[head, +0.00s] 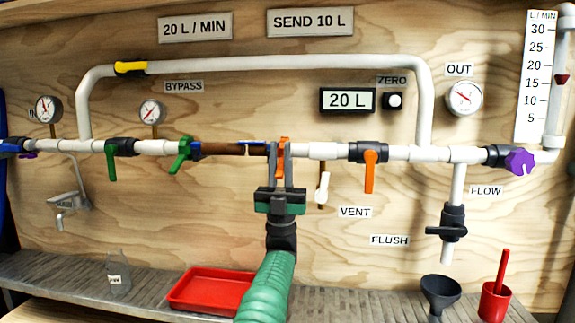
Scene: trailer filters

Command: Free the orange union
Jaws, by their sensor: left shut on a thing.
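The orange union (284,142) sits on the white pipe line, at the right end of the brown filter section (215,149). My left gripper (281,156) comes up from below and is shut on the orange union, one finger on each side. The fingers and wrist hide part of the union and the pipe behind it. A blue band (255,149) shows on the line just left of the gripper. A green lever-like part (181,154) sits at the left end of the brown section. My right gripper is not in view.
A small white vent valve (322,188) hangs close right of my gripper; an orange-handled valve (369,168) is further right. Below on the shelf are a red tray (190,302), a jar (118,275), a funnel (440,292) and a red cup (494,303).

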